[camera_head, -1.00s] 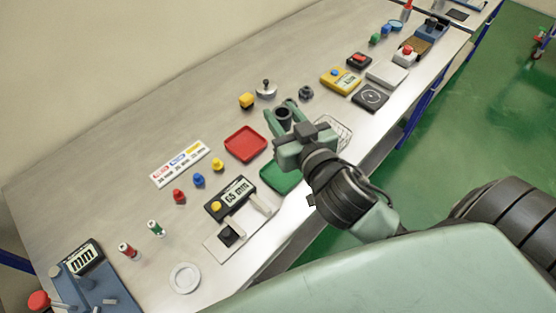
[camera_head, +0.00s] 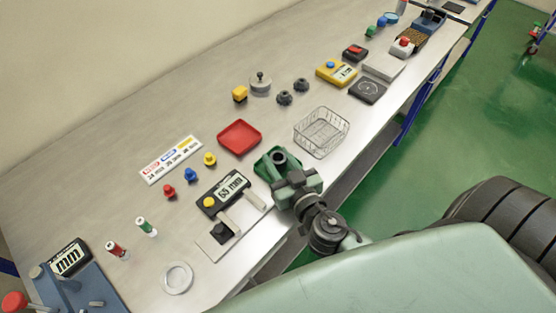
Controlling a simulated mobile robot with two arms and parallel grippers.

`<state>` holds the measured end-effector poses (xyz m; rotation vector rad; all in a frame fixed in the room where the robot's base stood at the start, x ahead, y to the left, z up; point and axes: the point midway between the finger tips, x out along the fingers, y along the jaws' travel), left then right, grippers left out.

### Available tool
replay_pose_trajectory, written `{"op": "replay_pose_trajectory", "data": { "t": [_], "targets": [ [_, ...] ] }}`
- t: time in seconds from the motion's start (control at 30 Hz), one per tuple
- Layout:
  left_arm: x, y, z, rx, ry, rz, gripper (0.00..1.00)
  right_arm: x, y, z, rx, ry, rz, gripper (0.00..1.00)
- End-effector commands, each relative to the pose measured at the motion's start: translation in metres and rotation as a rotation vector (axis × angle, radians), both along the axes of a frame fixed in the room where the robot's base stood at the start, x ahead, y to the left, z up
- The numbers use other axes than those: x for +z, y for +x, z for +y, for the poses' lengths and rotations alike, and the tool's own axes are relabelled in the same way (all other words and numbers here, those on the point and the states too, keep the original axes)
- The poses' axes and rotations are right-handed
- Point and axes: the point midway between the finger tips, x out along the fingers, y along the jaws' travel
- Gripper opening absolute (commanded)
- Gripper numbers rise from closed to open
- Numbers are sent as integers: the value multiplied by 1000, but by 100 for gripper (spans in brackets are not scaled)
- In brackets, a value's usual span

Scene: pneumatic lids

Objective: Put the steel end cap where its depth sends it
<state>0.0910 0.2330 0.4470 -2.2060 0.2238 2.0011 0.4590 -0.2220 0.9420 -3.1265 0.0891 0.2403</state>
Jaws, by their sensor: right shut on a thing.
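My right gripper (camera_head: 283,165) is shut on a dark grey, hollow round part, which looks like the steel end cap (camera_head: 280,157). It holds the cap at or just above the green tray (camera_head: 262,170); I cannot tell whether the cap touches the tray. The gripper hides much of the tray. The red tray (camera_head: 239,138) lies up and left of it, empty. A depth gauge (camera_head: 223,194) with a display in mm stands to the left; its digits are blurred. My left gripper is not in view.
An empty wire basket (camera_head: 321,132) stands right of the green tray. Two dark knobbed parts (camera_head: 284,98) (camera_head: 301,85) and a grey knobbed weight (camera_head: 260,83) stand behind. Red (camera_head: 169,191), blue (camera_head: 190,174) and yellow (camera_head: 210,159) pegs stand near the card.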

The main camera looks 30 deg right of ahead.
Motion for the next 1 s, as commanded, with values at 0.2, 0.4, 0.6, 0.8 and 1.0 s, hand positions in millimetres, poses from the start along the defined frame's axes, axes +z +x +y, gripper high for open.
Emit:
{"op": "replay_pose_trajectory", "data": {
  "t": [0.2,0.4,0.6,0.8,1.0],
  "targets": [
    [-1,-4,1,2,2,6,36,-1,1,0,1,-1,-4,0],
    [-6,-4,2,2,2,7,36,-5,0,0,1,1,-3,0],
    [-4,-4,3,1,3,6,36,-5,0,0,0,0,-1,57],
    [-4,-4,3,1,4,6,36,-4,0,0,0,-1,-1,57],
    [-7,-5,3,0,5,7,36,-4,-11,1,1,1,1,57]
  ]
}}
